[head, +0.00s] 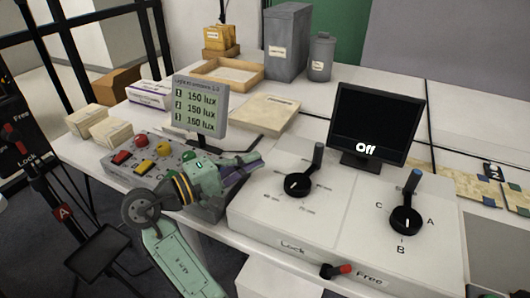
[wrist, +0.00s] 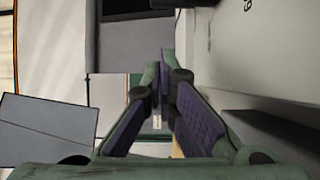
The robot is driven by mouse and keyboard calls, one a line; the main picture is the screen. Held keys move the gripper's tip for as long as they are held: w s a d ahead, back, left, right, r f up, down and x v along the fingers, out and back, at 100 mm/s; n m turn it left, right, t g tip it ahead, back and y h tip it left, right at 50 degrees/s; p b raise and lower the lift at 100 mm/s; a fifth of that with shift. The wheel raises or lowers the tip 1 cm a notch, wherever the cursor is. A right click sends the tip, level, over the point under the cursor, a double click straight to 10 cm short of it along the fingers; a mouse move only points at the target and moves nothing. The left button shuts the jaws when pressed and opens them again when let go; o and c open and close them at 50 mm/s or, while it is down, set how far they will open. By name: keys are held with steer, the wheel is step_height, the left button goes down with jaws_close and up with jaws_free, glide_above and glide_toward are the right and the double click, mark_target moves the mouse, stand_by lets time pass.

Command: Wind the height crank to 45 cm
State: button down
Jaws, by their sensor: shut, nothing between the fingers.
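My gripper (head: 248,163), green with purple pads, is over the grey button console (head: 150,148), near the left edge of the white control box. It is shut and empty; the wrist view shows its two fingers (wrist: 163,85) close together. The white box (head: 345,225) carries a black dial with a lever (head: 297,183) and a blue-tipped lever dial (head: 406,218) marked A, B, C. My gripper appears apart from these levers.
A lux display (head: 200,107) stands behind my gripper. A monitor (head: 373,122) reads "Off". Grey boxes (head: 287,45), a wooden tray (head: 228,72) and a flat beige box (head: 264,112) stand farther back. A black stand (head: 62,212) marked A is at left.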

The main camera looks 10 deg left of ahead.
steer(key=p+x, duration=0.1)
steer(key=x, duration=0.6)
steer(key=shift+w+d+r, duration=0.1)
steer(key=shift+d, duration=0.15)
steer(key=d, duration=0.2)
steer(key=d+p, duration=0.1)
steer(key=shift+w+d, duration=0.25)
steer(key=shift+d, duration=0.45)
steer(key=shift+d, duration=0.1)
